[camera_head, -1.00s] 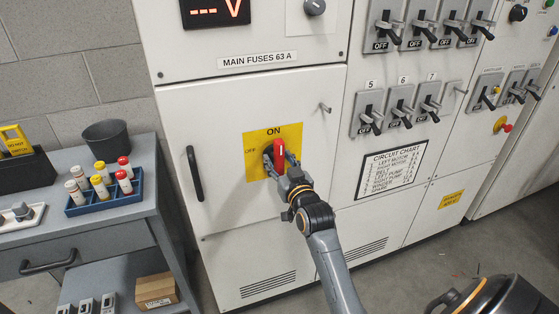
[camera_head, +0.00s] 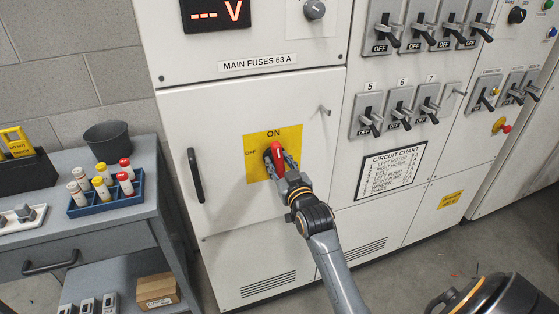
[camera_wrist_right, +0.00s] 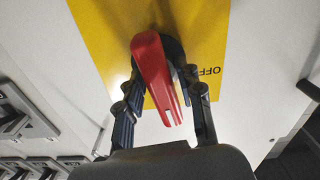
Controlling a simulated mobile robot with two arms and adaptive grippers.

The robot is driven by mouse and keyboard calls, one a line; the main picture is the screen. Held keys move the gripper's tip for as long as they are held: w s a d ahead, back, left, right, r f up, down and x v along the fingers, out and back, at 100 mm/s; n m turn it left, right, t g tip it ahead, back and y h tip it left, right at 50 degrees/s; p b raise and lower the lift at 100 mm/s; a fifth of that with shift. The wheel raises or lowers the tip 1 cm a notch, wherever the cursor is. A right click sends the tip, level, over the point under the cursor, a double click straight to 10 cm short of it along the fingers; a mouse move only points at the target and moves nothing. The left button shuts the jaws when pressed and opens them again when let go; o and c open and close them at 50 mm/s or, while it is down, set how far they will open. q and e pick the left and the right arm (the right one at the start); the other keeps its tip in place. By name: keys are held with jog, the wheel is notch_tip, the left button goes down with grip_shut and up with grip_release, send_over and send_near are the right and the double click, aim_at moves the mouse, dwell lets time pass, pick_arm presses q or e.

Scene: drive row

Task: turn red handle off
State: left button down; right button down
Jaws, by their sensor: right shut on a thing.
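The red handle (camera_head: 277,154) sits on a yellow plate (camera_head: 252,168) on the white cabinet door. The plate reads ON at the top and OFF at the left. The handle's upper end tilts a little to the left of upright, toward OFF. My right gripper (camera_head: 281,165) is at the handle, its fingers on both sides of it. In the right wrist view the red handle (camera_wrist_right: 156,75) lies between the two dark fingers of my right gripper (camera_wrist_right: 162,105). My left gripper is not in view.
A black door handle (camera_head: 195,174) is left of the plate. Several grey switches (camera_head: 399,108) and a circuit chart (camera_head: 390,172) are to the right. A grey bench (camera_head: 100,225) with a blue vial tray (camera_head: 137,188) and dark cup stands at the left.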

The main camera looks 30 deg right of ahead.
jog(key=n+p, duration=0.1)
jog(key=n, duration=0.1)
jog(key=shift+a+r+n+p, duration=0.1)
jog(key=shift+n+p, duration=0.2)
jog(key=n+p, duration=0.1)
jog(key=n, duration=0.3)
jog(key=shift+a+p, duration=0.1)
jog(key=shift+p, duration=0.3)
jog(key=n, duration=0.3)
jog(key=n+p, duration=0.1)
jog(key=n, duration=0.1)
jog(key=shift+f, duration=0.25)
jog(key=n, duration=0.4)
jog(key=shift+w+a+f, duration=0.1)
jog(key=shift+f, duration=0.05)
jog(key=shift+n, duration=0.5)
jog(key=c, duration=1.1)
grip_release()
jog(key=v, duration=1.2)
